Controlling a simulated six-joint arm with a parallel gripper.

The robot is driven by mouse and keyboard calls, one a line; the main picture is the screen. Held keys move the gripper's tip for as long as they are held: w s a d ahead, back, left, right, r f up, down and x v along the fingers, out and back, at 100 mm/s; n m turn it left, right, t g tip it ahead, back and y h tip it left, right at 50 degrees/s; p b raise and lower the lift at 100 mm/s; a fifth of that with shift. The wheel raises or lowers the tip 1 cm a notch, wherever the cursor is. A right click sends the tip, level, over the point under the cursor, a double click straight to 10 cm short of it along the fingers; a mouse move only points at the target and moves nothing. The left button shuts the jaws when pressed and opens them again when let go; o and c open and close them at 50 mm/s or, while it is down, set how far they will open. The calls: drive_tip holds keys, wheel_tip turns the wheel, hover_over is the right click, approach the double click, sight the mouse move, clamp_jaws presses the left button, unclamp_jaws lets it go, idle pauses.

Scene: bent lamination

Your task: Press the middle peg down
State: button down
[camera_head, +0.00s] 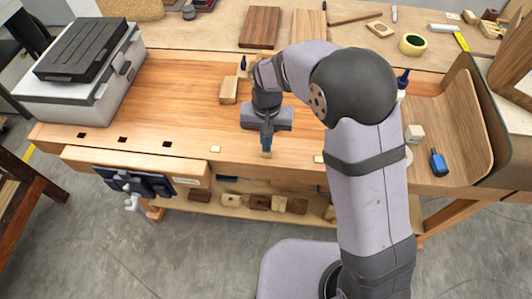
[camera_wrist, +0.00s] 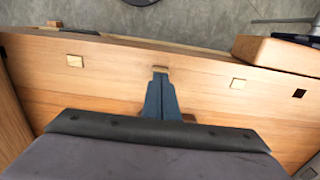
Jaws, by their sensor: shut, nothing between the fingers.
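The bench front strip holds three light square pegs in a row. In the head view they are the left peg (camera_head: 215,149), the middle peg (camera_head: 266,155) and the right peg (camera_head: 318,159). My gripper (camera_head: 266,148) is shut and empty, pointing down at the middle peg. In the wrist view, its blue fingertips (camera_wrist: 160,74) are right beside or over the middle peg (camera_wrist: 161,69), which is partly hidden. I cannot tell whether they touch or how far the peg stands up. The other two pegs show at either side in the wrist view (camera_wrist: 75,60) (camera_wrist: 238,83).
Several dark square holes (camera_head: 122,139) lie left of the pegs in the bench top (camera_head: 165,90). A wood block (camera_head: 229,90) and a small blue bottle (camera_head: 243,63) stand behind my gripper. A bent wood sheet (camera_head: 445,120) stands right, a grey case (camera_head: 85,75) left.

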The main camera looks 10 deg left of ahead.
drive_tip(key=shift+f+b, duration=0.9)
drive_tip(key=shift+f, duration=0.65)
drive_tip(key=shift+s+d+f, duration=0.1)
drive_tip(key=shift+s+f, duration=0.05)
drive_tip(key=shift+s, duration=0.05)
drive_tip(key=shift+w+r+p, duration=0.2)
drive_tip(key=shift+r+p, duration=3.2)
drive_tip(key=shift+r, duration=0.7)
drive_tip(key=shift+n, duration=0.3)
